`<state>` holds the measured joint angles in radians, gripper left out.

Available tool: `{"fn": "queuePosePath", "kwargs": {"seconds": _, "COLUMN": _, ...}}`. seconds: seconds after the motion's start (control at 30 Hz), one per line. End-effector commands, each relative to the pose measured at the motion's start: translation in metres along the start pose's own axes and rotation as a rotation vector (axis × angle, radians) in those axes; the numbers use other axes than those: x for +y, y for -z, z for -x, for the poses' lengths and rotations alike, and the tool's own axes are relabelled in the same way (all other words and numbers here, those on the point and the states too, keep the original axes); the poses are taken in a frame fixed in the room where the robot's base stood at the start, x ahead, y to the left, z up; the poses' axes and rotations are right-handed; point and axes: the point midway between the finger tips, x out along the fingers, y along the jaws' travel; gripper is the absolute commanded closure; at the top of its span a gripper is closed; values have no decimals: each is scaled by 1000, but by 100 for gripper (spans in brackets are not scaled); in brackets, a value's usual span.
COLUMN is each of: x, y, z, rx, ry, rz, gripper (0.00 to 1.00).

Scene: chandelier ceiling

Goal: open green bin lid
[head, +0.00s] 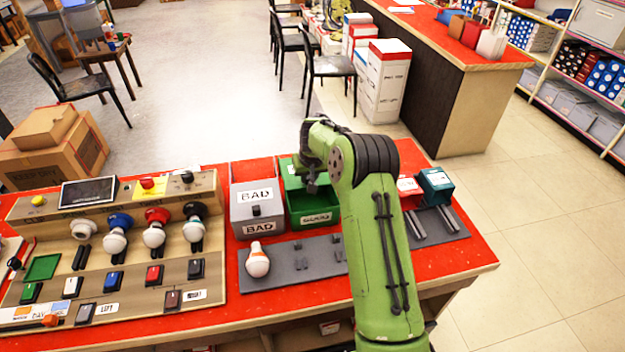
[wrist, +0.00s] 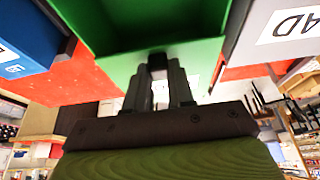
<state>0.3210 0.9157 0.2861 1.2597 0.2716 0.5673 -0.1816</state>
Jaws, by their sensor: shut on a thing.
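The green bin (head: 316,217), labelled GOOD on its front, stands on the red bench, and part of its green inside shows. Its green lid (head: 289,172) appears raised, partly behind my gripper (head: 311,183). In the wrist view, my gripper (wrist: 158,88) is shut on a small dark handle (wrist: 157,62) at the edge of a green panel (wrist: 120,68). My arm hides the right part of the bin in the head view.
The grey BAD bin (head: 257,211) stands close on the left, its lid down. A bulb (head: 257,262) sits on a grey tray (head: 300,272) in front. A test panel (head: 120,240) fills the left.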

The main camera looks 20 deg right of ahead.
Motion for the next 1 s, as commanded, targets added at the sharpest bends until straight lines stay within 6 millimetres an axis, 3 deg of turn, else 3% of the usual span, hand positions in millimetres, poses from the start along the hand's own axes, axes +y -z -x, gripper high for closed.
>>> {"fn": "queuePosePath", "kwargs": {"seconds": 0.13, "x": 0, "y": 11, "z": -2, "rx": 4, "ry": -2, "rz": 3, "gripper": 100}}
{"fn": "queuePosePath", "kwargs": {"seconds": 0.43, "x": 0, "y": 11, "z": -4, "rx": 5, "ry": -2, "rz": 4, "gripper": 100}}
{"fn": "queuePosePath", "kwargs": {"seconds": 0.47, "x": 0, "y": 11, "z": -4, "rx": 5, "ry": -2, "rz": 4, "gripper": 74}}
{"fn": "queuePosePath", "kwargs": {"seconds": 0.6, "x": 0, "y": 11, "z": -4, "rx": 4, "ry": -2, "rz": 4, "gripper": 53}}
{"fn": "queuePosePath", "kwargs": {"seconds": 0.87, "x": 0, "y": 10, "z": -4, "rx": 2, "ry": -2, "rz": 3, "gripper": 51}}
{"fn": "queuePosePath", "kwargs": {"seconds": 1.0, "x": 0, "y": 11, "z": 9, "rx": 4, "ry": -2, "rz": 3, "gripper": 51}}
